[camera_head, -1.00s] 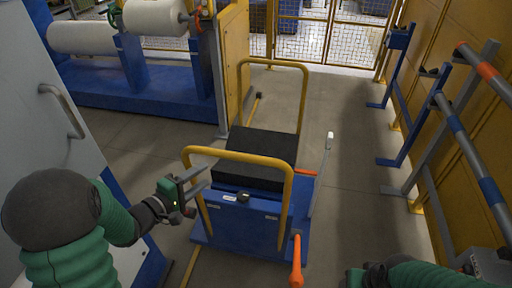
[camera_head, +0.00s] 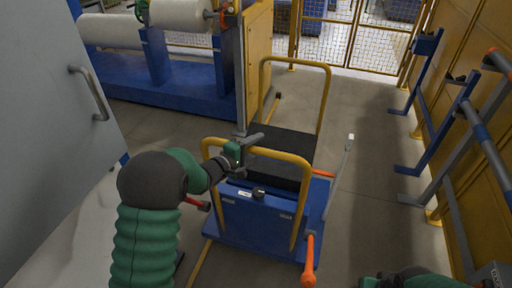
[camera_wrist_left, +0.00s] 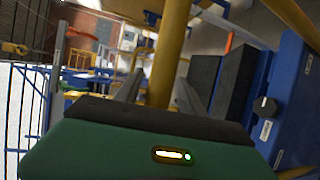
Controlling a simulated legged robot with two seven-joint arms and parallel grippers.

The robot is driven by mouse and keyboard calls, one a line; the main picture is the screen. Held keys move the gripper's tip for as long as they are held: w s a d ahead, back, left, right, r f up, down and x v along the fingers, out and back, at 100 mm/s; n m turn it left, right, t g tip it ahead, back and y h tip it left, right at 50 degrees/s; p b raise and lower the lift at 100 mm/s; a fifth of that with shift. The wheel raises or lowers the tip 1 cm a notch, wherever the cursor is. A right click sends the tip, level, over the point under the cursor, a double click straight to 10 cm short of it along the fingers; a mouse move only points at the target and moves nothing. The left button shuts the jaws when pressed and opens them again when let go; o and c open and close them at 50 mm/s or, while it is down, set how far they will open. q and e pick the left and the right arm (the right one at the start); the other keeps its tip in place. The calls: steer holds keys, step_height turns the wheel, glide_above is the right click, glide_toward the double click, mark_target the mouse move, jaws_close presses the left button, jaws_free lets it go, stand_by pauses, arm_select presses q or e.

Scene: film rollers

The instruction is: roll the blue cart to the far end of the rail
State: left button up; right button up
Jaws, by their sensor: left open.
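The blue cart (camera_head: 255,216) stands in the middle of the head view, with a black block (camera_head: 283,146) on its deck and yellow hoop handles at its near and far ends. My left gripper (camera_head: 251,147) is at the left part of the near handle (camera_head: 300,163). In the left wrist view, its two grey fingers (camera_wrist_left: 158,88) are apart, with a yellow bar (camera_wrist_left: 170,50) between them. Whether they touch it I cannot tell. My right gripper's green body (camera_head: 367,283) barely shows at the bottom edge, its fingers hidden.
A yellow rail (camera_head: 199,264) runs on the floor under the cart toward the back. A grey cabinet (camera_head: 50,130) stands at left, a blue roller machine (camera_head: 190,97) behind it. Blue and grey racks (camera_head: 425,150) line the right wall. A mesh fence (camera_head: 325,38) closes the back.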

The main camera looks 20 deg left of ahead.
arm_select(q)
steer(key=shift+s, duration=0.1)
steer(key=c, duration=1)
jaws_close()
steer(key=shift+f, duration=0.15)
